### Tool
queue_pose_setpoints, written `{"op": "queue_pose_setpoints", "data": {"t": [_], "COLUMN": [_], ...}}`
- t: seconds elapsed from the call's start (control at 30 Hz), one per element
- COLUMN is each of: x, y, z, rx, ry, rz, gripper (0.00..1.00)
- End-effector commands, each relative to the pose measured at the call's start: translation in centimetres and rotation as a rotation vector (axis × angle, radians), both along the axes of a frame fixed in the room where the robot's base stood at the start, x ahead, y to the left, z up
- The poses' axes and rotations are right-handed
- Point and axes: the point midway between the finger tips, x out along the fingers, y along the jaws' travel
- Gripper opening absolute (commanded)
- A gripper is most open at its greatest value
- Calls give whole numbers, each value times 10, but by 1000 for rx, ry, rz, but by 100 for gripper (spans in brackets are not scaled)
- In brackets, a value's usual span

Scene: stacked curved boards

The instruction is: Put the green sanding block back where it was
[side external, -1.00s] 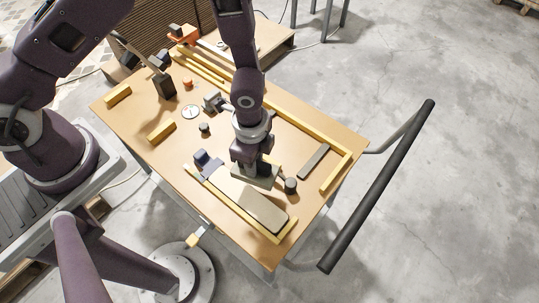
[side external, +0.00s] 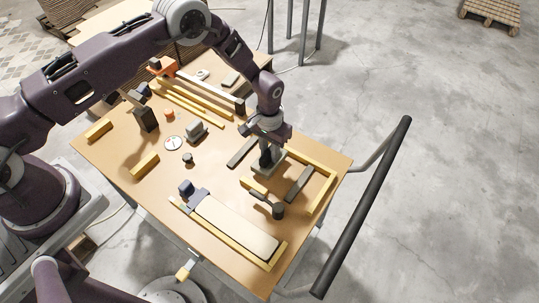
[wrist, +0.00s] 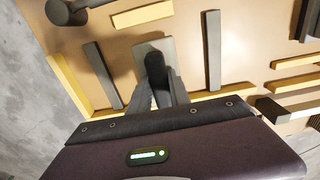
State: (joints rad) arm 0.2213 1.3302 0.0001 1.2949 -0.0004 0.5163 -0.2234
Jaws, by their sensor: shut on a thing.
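The sanding block (side external: 281,161) is a flat grey-green plate with a dark upright handle. My gripper (side external: 267,151) is shut on the handle, with the plate below it, at the back right part of the bench. In the wrist view, the block's plate (wrist: 173,46) shows beyond the dark handle between my fingers (wrist: 157,84). The plate is between two dark bars, the left one (side external: 241,152) and the right one (side external: 299,184). I cannot tell whether it touches the bench top. A long pale curved board (side external: 235,228) lies at the front in a yellow frame.
A dark-headed mallet (side external: 278,210) and a short yellow strip (side external: 254,186) lie between the block and the board. A yellow corner rail (side external: 322,192) edges the right side. A grey block (side external: 196,132) and a round dial (side external: 173,143) stand left. The bench's front right is clear.

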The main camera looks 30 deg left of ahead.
Motion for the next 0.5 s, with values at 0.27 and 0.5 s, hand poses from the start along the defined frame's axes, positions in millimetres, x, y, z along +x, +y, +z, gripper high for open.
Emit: {"op": "queue_pose_setpoints", "data": {"t": [0.27, 0.5], "x": [0, 0], "y": [0, 0], "z": [-16, -19], "rx": [0, 0], "ry": [-2, -1], "rz": [-2, -2], "gripper": [0, 45]}}
